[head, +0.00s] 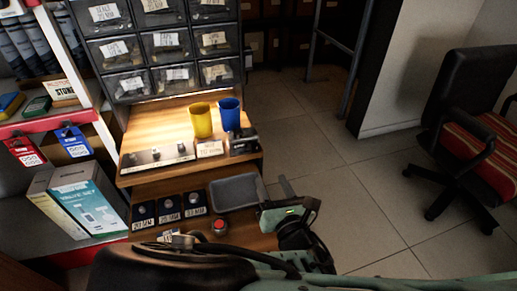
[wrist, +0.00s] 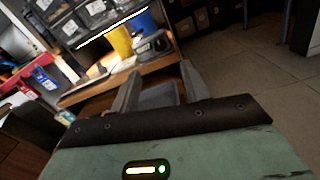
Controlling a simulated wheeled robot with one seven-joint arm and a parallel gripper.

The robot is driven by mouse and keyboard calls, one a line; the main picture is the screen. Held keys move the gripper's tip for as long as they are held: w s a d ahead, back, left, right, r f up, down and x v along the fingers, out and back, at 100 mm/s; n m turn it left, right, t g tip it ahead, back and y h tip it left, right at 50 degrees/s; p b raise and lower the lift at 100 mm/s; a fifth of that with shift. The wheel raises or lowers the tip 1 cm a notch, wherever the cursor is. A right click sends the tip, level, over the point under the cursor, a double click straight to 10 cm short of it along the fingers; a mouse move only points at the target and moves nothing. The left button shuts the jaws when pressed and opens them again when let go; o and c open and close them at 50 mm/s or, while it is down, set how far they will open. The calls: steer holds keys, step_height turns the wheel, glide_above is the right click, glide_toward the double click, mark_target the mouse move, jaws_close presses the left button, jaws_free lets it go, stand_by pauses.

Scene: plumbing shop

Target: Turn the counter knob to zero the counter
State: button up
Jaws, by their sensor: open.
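A small dark device (head: 243,141), which looks like the counter, stands at the right end of the upper wooden shelf, beside a white label card (head: 209,148). In the wrist view the dark device (wrist: 152,46) is beyond the fingers, near the top. Its knob is too small and dark to tell apart. My gripper (head: 292,196) is to the right of the lower shelf, nearer than the device and apart from it. In the wrist view my gripper (wrist: 160,84) has its two fingers spread, with nothing between them but the background.
A yellow cup (head: 201,120) and a blue cup (head: 229,113) stand behind the device. A grey tray (head: 233,193), several black labelled plates and a red button (head: 220,226) are on the lower shelf. Drawers (head: 165,45) rise behind. Floor on the right is clear up to an office chair (head: 470,125).

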mark_target(257, 149)
steer(key=x, duration=1.2)
steer(key=shift+w+a, duration=0.1)
steer(key=shift+w, duration=0.1)
steer(key=shift+f, duration=0.1)
steer(key=c, duration=1)
